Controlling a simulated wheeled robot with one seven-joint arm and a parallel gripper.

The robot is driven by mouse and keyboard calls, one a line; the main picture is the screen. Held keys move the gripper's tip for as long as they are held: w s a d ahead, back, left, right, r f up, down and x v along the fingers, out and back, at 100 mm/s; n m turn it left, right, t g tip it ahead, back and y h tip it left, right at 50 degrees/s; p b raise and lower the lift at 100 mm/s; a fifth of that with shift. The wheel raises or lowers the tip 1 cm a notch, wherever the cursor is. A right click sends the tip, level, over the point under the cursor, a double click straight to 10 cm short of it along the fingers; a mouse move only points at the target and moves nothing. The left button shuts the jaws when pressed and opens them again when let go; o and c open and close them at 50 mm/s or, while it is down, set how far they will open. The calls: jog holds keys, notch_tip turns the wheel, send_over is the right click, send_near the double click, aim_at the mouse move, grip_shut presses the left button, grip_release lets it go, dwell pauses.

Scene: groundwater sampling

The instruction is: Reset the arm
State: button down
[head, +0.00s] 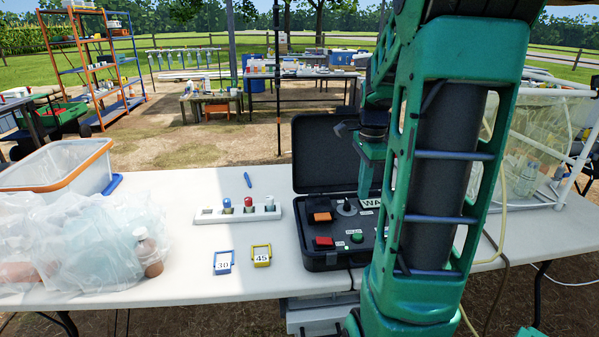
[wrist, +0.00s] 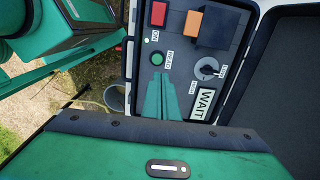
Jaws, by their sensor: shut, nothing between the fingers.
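My gripper (wrist: 160,82) is shut and empty, its green fingers together in the wrist view. They show over the control panel, close to the green READ button (wrist: 156,59); I cannot tell whether they touch it. In the head view the gripper (head: 368,188) is over the open black case (head: 322,160), and my arm hides part of the case's right side. The panel carries a red switch (wrist: 158,14), an orange piece (wrist: 193,22), a round knob (wrist: 209,71) and a WAIT label (wrist: 206,103). A small green light glows near the red switch.
On the white table (head: 190,275) are a white rack (head: 237,214) with capped vials, a blue pen (head: 248,180), a blue 30 tag (head: 222,263) and a yellow 45 tag (head: 261,256). A bagged bottle group (head: 85,245) and orange-rimmed bin (head: 100,152) stand left. The front middle is clear.

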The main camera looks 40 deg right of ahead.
jog(key=s+a+f+n, duration=0.1)
jog(key=s+a+n, duration=1.2)
jog(key=a+n, duration=0.4)
jog(key=shift+s+a+f+n, duration=0.3)
jog(key=shift+s+a+n, duration=0.1)
jog(key=shift+a, duration=0.1)
jog(key=shift+w+f, duration=0.25)
jog(key=shift+w, duration=0.35)
dwell(2.3)
